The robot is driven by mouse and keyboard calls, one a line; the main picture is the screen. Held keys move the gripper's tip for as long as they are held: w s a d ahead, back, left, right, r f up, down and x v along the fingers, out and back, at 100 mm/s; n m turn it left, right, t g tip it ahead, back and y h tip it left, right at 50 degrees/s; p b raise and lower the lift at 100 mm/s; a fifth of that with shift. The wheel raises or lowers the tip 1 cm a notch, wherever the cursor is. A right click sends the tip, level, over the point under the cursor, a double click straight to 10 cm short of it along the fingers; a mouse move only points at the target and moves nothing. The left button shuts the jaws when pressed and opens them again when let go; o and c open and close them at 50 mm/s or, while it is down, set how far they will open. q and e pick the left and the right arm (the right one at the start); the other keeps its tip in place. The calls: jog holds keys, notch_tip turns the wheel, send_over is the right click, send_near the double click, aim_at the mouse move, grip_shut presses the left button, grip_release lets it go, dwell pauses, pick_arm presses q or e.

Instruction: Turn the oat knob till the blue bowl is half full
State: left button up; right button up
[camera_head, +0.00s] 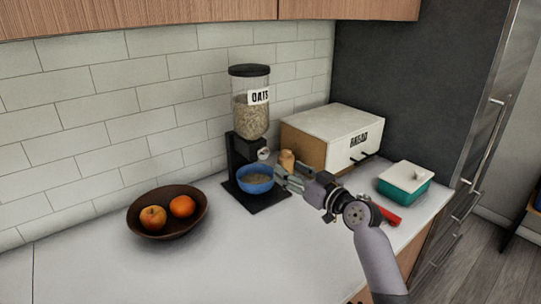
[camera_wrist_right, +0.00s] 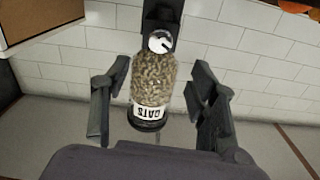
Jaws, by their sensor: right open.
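The oat dispenser (camera_head: 250,115) stands on a black base against the tiled wall, with oats in its clear hopper. Its round pale knob (camera_head: 263,154) sits below the hopper and shows in the right wrist view (camera_wrist_right: 160,42), where the dispenser appears upside down. The blue bowl (camera_head: 256,188) stands on the base under the outlet, with oats inside below the rim; the exact level is hard to judge. My right gripper (camera_head: 281,177) is open and empty, just right of the bowl and lower than the knob, apart from the knob. My left gripper is out of view.
A brown bowl (camera_head: 140,232) with an apple and an orange stands to the left. A bread box (camera_head: 320,128), a small tan jar (camera_head: 287,160) and a teal container with a white lid (camera_head: 402,192) stand to the right.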

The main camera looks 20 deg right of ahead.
aim_at(265, 154)
jog(key=p+x, duration=0.1)
jog(key=x, duration=0.9)
jog(key=shift+f, duration=0.1)
jog(key=shift+c, duration=0.4)
jog(key=c, duration=1.1)
